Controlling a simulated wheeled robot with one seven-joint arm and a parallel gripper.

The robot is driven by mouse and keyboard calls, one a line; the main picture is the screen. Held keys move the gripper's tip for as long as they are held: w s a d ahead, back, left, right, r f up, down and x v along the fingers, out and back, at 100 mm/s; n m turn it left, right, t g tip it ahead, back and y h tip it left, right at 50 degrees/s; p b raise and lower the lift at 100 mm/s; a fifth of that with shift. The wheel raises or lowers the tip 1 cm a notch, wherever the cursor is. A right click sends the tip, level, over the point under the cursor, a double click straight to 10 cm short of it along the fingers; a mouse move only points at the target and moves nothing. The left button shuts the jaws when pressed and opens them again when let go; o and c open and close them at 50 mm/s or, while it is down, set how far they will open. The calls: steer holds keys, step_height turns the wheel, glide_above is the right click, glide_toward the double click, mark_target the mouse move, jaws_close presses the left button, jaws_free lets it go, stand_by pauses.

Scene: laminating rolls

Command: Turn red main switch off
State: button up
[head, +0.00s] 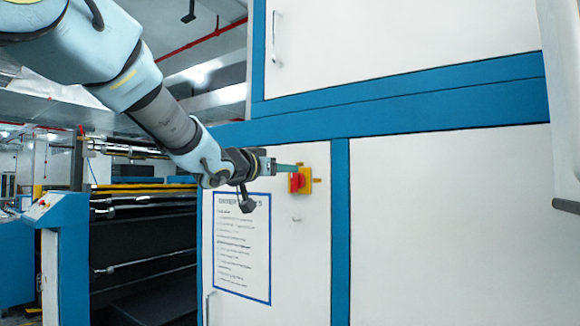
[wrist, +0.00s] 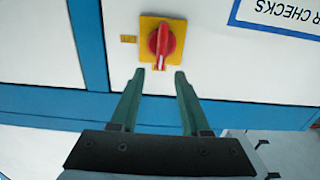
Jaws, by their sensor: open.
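The red main switch (head: 296,182) is a red rotary handle on a yellow square plate (head: 307,180), fixed to a white cabinet door. In the wrist view the red handle (wrist: 162,45) stands nearly upright in that picture, on its yellow plate (wrist: 150,62). My gripper (wrist: 156,75) is open, with its two green fingers on either side of the handle's line. The fingertips appear just short of the handle, with nothing between them. In the head view my gripper (head: 287,168) reaches in from the left, and its fingers partly cover the switch's edge.
A notice with a blue border (head: 242,247) is on the door below my gripper. Blue frame strips (head: 340,230) border the door. A machine with dark rollers (head: 145,245) stands at the left.

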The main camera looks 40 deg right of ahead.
mark_target(295, 181)
steer(key=x, duration=0.3)
steer(key=shift+d+p, duration=0.35)
steer(key=shift+p, duration=0.05)
steer(key=shift+c, duration=0.3)
jaws_close()
